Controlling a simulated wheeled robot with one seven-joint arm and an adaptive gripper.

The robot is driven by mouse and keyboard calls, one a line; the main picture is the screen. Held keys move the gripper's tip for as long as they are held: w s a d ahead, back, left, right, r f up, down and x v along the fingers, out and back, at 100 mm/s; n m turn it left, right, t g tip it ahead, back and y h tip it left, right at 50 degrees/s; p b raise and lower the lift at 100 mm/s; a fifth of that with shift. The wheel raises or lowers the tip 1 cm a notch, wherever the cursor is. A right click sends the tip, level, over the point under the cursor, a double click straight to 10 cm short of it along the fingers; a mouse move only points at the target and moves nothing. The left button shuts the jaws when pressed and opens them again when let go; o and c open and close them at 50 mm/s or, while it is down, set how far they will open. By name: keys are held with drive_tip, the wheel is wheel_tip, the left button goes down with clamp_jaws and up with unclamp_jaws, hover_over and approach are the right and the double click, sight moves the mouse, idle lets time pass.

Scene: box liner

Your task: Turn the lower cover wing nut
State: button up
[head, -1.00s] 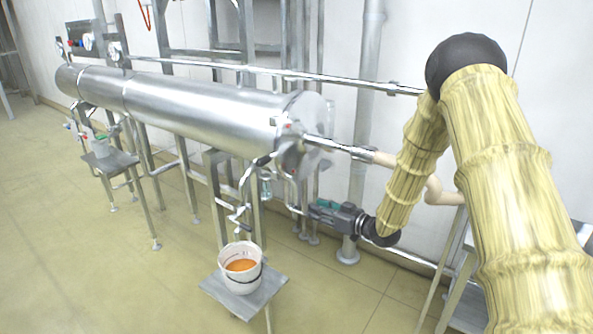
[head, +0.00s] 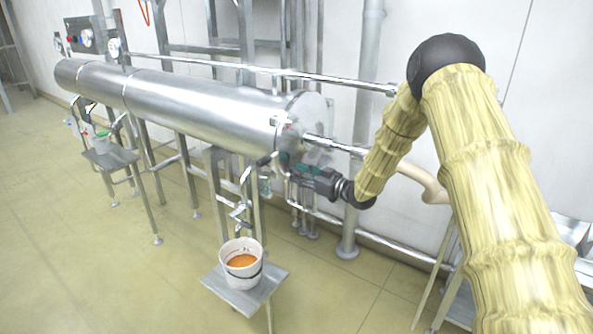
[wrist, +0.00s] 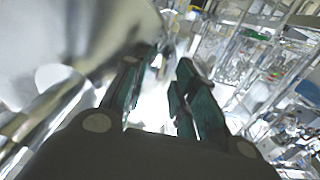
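The steel cylinder (head: 190,100) lies level on legs, and its round end cover (head: 315,108) faces right. My gripper (head: 284,164) is beside the lower edge of this cover and points left. In the wrist view my gripper (wrist: 160,72) has its two dark green-padded fingers apart. A small metallic piece (wrist: 157,61) shows in the gap near the fingertips; I cannot tell whether it is the lower wing nut or whether the fingers touch it. The wing nut is not clear in the head view, where my gripper covers that area. A large shiny curved surface (wrist: 75,35) is close on the left in the wrist view.
A white bucket (head: 240,275) with orange contents stands on a small metal stand (head: 215,282) below. A pipe (head: 338,147) leaves the cover to the right. A valve and piping (head: 241,213) hang beneath the cylinder. Open floor (head: 100,270) lies at front left.

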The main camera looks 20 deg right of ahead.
drive_tip(key=shift+w+a, duration=0.45)
drive_tip(key=shift+w, duration=0.15)
clamp_jaws()
